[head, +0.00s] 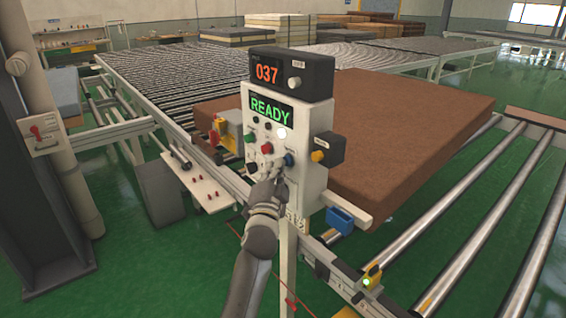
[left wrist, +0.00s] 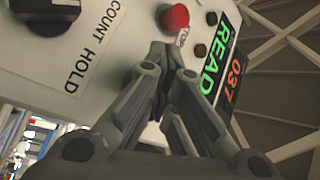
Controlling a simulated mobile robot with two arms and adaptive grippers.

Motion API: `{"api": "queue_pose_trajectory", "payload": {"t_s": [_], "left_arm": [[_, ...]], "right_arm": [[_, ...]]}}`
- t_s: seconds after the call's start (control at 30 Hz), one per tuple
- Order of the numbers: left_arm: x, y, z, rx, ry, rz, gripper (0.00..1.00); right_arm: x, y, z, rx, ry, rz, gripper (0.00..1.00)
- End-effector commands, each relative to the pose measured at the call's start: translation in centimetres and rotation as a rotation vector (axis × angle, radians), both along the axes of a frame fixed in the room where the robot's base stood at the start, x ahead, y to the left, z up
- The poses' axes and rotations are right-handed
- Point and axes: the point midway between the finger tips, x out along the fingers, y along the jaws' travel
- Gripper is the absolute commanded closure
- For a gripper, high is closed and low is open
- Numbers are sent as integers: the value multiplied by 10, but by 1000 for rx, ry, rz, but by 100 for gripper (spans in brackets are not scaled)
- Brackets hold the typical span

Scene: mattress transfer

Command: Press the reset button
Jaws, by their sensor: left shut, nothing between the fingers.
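A white control box (head: 312,170) stands on a post in the middle of the head view. Its face has a green READY display (head: 270,110) and several buttons, including a red one (head: 266,148), a green one (head: 250,138) and a lit white one (head: 282,133). No label reading reset is legible. My left gripper (head: 273,168) is shut and empty in front of the lower face, covering part of it. In the left wrist view its fingers (left wrist: 167,62) point at the panel, below the red button (left wrist: 175,18). I cannot tell whether they touch it. My right gripper is out of view.
A counter showing 037 (head: 290,74) sits atop the box. A black knob labelled COUNT HOLD (left wrist: 48,14) is at the wrist view's upper left. A brown mattress (head: 410,130) lies behind the box. Roller conveyors (head: 480,215) run right and behind.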

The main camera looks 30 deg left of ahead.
Motion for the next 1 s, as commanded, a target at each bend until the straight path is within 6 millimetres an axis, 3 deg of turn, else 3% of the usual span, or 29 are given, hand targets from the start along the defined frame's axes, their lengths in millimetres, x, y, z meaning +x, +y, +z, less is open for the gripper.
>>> {"api": "queue_pose_trajectory", "payload": {"t_s": [0.3,0.7,1.0], "left_arm": [[-17,7,1,2,2,0,100],[-21,8,0,1,1,0,100],[-47,19,1,0,2,0,100]], "right_arm": [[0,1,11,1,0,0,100],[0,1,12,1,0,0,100],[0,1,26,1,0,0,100]]}}
